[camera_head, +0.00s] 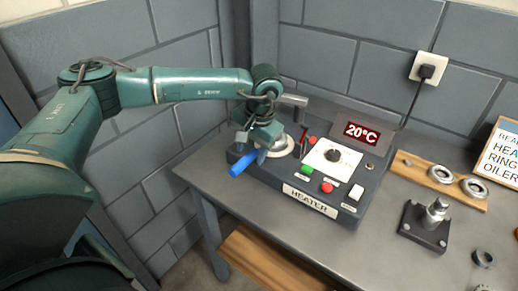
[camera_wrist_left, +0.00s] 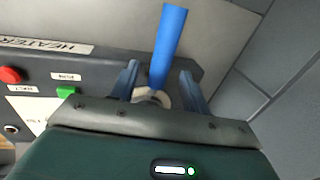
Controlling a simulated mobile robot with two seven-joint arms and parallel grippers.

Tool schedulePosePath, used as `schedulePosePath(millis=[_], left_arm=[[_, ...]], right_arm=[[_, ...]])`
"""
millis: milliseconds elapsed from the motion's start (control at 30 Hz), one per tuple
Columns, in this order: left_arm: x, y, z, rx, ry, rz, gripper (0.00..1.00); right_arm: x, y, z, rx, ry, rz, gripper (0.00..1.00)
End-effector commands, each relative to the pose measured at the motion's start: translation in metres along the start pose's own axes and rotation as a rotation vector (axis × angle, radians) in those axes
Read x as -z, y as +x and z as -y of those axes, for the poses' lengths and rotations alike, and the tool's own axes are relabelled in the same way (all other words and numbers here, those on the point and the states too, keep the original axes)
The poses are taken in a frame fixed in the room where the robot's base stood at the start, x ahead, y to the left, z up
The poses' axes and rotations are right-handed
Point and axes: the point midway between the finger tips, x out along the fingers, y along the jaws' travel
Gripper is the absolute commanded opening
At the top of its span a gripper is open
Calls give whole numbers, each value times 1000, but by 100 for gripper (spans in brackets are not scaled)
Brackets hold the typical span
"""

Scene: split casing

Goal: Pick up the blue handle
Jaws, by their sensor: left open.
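The blue handle (camera_head: 243,163) sticks out past the front left corner of the heater, beside a pale ring-shaped part. It also shows in the left wrist view (camera_wrist_left: 168,45), rising between the two fingers. My left gripper (camera_head: 262,146) is over the heater's left end, close to the handle. In the left wrist view its fingers (camera_wrist_left: 160,85) are open, one on each side of the handle's lower end, with gaps visible. The pale part at the handle's base is partly hidden by the gripper body. My right gripper is not in view.
The heater (camera_head: 312,201) has red and green buttons, a dial and a display reading 20°C. To its right are a wooden board (camera_head: 424,177) with metal rings and a dark stand with a metal post (camera_head: 426,224). A wall stands close behind. The table front (camera_head: 270,222) is clear.

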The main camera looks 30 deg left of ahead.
Motion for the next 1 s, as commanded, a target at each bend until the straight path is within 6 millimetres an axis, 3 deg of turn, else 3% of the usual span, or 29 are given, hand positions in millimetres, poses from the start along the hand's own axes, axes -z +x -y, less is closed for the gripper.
schedulePosePath(millis=[167,400,1000], left_arm=[[0,16,0,-1,0,1,47],[0,18,0,-1,0,-1,46],[0,17,-1,-1,0,-1,0]], right_arm=[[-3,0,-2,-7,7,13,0],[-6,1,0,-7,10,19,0],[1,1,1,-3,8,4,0]])
